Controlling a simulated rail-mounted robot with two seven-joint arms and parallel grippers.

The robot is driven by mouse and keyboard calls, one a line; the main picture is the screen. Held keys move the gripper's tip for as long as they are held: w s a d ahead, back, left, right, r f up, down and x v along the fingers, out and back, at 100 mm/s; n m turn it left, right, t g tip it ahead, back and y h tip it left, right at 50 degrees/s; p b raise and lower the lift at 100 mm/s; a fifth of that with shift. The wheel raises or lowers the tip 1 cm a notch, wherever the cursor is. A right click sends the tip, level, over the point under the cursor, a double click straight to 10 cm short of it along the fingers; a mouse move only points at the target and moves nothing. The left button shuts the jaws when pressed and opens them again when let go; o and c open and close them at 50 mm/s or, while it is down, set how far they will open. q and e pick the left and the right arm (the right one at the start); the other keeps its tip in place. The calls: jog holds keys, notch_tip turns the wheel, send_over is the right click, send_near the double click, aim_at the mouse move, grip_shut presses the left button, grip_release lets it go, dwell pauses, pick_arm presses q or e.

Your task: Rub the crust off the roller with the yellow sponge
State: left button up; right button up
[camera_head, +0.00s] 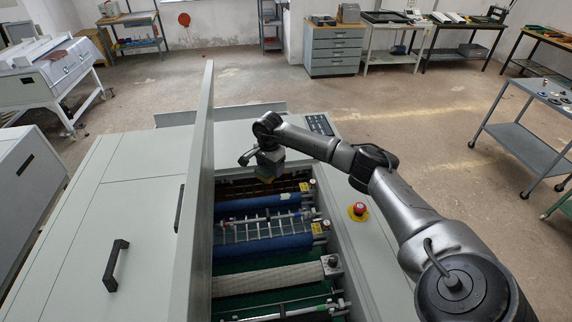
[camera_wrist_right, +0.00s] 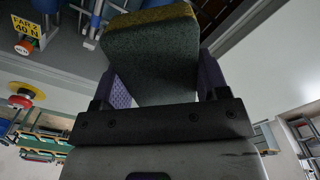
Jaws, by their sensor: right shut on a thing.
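My right gripper (camera_head: 266,168) is over the open bay of the plate processor, near its back end. It is shut on the sponge (camera_head: 265,179). In the right wrist view the sponge (camera_wrist_right: 152,70) has a dark green body and a yellow layer along its far edge, between two purple fingers. Two blue rollers lie across the bay: the rear one (camera_head: 238,208) just in front of the gripper, the front one (camera_head: 265,246) nearer. A small pale patch shows on the rear roller; I cannot tell whether it is crust. Contact between sponge and roller cannot be made out. My left gripper is not in view.
An upright grey lid panel (camera_head: 203,190) bounds the bay on the left. A red emergency button (camera_head: 359,209) sits on the right rim. A metal rack (camera_head: 262,229) and a pale roller (camera_head: 265,281) also span the bay. Yellow labels mark the bay's right side.

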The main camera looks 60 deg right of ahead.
jog(key=shift+r, duration=0.25)
jog(key=shift+s+d+f, duration=0.1)
jog(key=shift+s, duration=0.05)
jog(key=shift+f+b, duration=0.65)
jog(key=shift+f, duration=0.3)
notch_tip(320, 180, down, 5)
jog(key=b, duration=0.2)
jog(key=shift+r+b, duration=0.1)
jog(key=shift+b, duration=0.3)
